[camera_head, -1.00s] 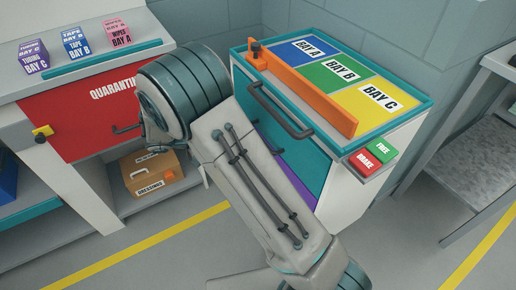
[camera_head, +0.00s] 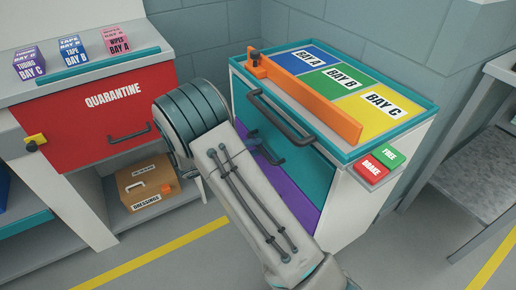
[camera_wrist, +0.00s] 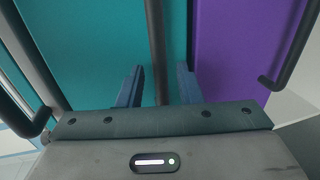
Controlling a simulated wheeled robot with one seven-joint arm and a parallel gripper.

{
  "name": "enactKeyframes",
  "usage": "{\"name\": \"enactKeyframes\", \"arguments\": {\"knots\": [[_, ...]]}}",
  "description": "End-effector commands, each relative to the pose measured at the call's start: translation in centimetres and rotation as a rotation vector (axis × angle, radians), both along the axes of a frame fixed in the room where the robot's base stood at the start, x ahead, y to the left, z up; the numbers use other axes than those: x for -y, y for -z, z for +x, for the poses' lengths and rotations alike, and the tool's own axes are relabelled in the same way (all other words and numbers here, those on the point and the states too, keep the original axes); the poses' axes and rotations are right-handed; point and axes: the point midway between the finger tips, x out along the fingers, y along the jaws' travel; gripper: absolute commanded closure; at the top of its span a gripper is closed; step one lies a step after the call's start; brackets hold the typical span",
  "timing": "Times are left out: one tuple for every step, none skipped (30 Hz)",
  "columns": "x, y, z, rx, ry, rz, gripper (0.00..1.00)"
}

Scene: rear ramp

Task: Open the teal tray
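The teal tray (camera_head: 308,168) is the upper front panel of the cart on the right in the head view, and it looks shut. Its dark handle (camera_head: 290,160) shows partly past my arm. In the wrist view the teal front (camera_wrist: 95,40) fills the left, and a dark bar (camera_wrist: 157,45), which looks like this handle, runs upright between my fingers. My gripper (camera_wrist: 159,75) is open, one finger on each side of the bar. Contact cannot be told.
A purple front (camera_head: 292,198) lies below the teal one. The cart's push bar (camera_head: 278,118) runs along its top edge. An orange bar (camera_head: 310,100) crosses the cart top. Red BRAKE (camera_head: 371,168) and green FREE (camera_head: 390,154) pads sit at its right. A quarantine cabinet (camera_head: 75,125) stands left.

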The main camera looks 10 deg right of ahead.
Motion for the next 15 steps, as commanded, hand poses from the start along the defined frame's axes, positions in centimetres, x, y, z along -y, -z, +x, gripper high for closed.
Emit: {"name": "enactKeyframes", "arguments": {"knots": [[0.7, 0.2, 0.2, 0.000, 0.002, 0.000, 0.68], [1.0, 0.3, 0.3, 0.000, 0.003, -0.001, 0.68], [1.4, 0.3, 0.4, 0.000, 0.003, -0.001, 0.68], [1.6, 0.4, 0.5, 0.000, 0.002, -0.001, 0.68], [1.7, 0.4, 0.5, -0.001, 0.001, 0.000, 0.68], [1.9, 0.4, 0.6, -0.001, 0.000, 0.000, 0.68], [2.0, 0.5, 0.6, -0.001, 0.000, 0.000, 0.68], [2.0, 0.5, 0.7, -0.001, 0.000, 0.000, 0.68], [2.1, 0.5, 0.7, -0.001, 0.000, 0.000, 0.68], [2.1, 0.5, 0.7, -0.001, 0.000, 0.000, 0.68], [2.1, 0.5, 0.7, -0.001, 0.000, 0.000, 0.68], [2.1, 0.5, 0.7, -0.001, 0.000, 0.000, 0.68], [2.1, 0.5, 0.7, -0.001, 0.000, 0.000, 0.68], [2.1, 0.5, 0.7, -0.001, 0.000, 0.000, 0.68], [2.1, 0.5, 0.7, -0.001, 0.000, 0.000, 0.68]]}}
